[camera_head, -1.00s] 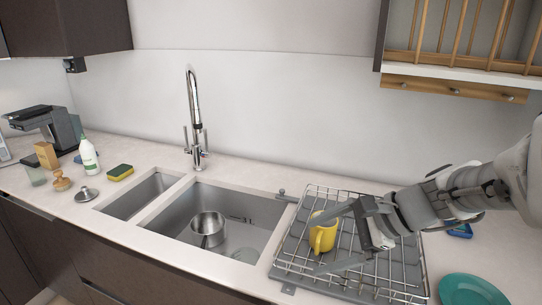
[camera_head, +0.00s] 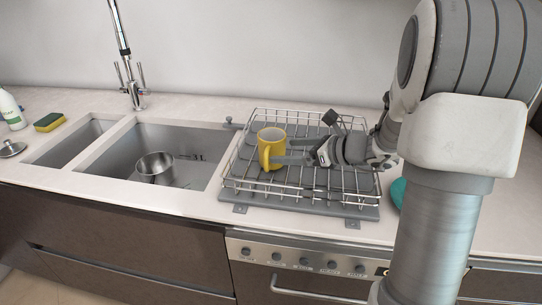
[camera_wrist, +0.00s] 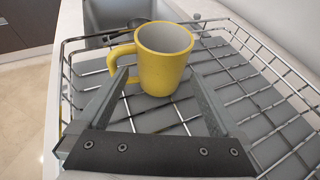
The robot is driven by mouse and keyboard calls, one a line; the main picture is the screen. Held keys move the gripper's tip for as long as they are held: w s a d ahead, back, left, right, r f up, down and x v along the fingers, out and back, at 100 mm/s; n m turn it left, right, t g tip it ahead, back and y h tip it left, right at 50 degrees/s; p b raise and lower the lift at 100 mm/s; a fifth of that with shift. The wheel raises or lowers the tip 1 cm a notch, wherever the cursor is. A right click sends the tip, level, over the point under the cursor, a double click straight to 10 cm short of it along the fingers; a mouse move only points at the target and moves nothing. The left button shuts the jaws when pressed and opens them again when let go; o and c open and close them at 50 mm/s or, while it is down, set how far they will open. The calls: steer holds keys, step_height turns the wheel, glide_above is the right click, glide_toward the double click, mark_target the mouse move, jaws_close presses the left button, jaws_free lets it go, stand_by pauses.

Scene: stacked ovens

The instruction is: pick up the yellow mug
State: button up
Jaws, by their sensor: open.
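The yellow mug (camera_head: 271,146) stands upright in the left part of the wire dish rack (camera_head: 306,197). In the wrist view the mug (camera_wrist: 163,72) appears just ahead of and between my fingertips, with its handle at the left. My gripper (camera_head: 290,151) is open and low over the rack, reaching the mug from the right. In the wrist view my gripper (camera_wrist: 158,76) has its left finger by the handle and its right finger beside the mug's right side. I cannot tell whether either finger touches it. Nothing is held.
Left of the rack is a sink (camera_head: 195,140) with a metal pot (camera_head: 155,166) in it. The faucet (camera_head: 127,75) rises behind. A teal dish (camera_head: 397,191) sits right of the rack, partly hidden by my arm. Rack wires surround the mug.

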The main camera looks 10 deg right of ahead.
mark_target(282, 150)
steer(key=x, duration=0.4)
steer(key=b+x, duration=0.1)
steer(key=x, duration=0.4)
steer(key=shift+f+b, duration=0.1)
steer(key=shift+b, duration=0.2)
steer(key=shift+d, duration=0.1)
steer(key=shift+c, duration=0.3)
steer(key=c, duration=1.5)
